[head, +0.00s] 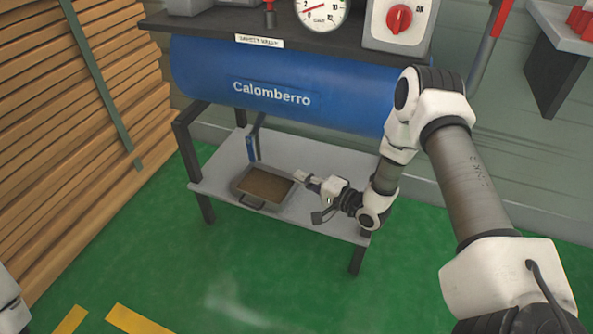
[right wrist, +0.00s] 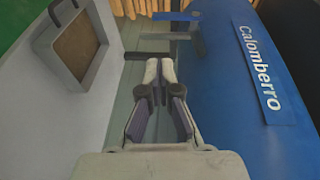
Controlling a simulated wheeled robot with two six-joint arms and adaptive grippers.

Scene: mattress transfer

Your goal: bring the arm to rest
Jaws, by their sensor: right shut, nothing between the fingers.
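My right arm (head: 466,180) reaches in from the right, across the front of the blue tank. My right gripper (head: 303,178) is over the grey lower shelf, just right of a grey tray with a brown inside (head: 290,203). In the right wrist view, the gripper's fingertips (right wrist: 160,70) are together with nothing between them. The tray (right wrist: 93,62) lies to the left of the fingers there, apart from them. My left gripper is not in view.
The blue tank (head: 330,103) marked "Calomberro" hangs under the dark top (head: 220,25) of the bench, above the lower shelf (head: 215,178). Stacked wooden planks (head: 75,120) stand on the left. The green floor (head: 250,275) in front is clear.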

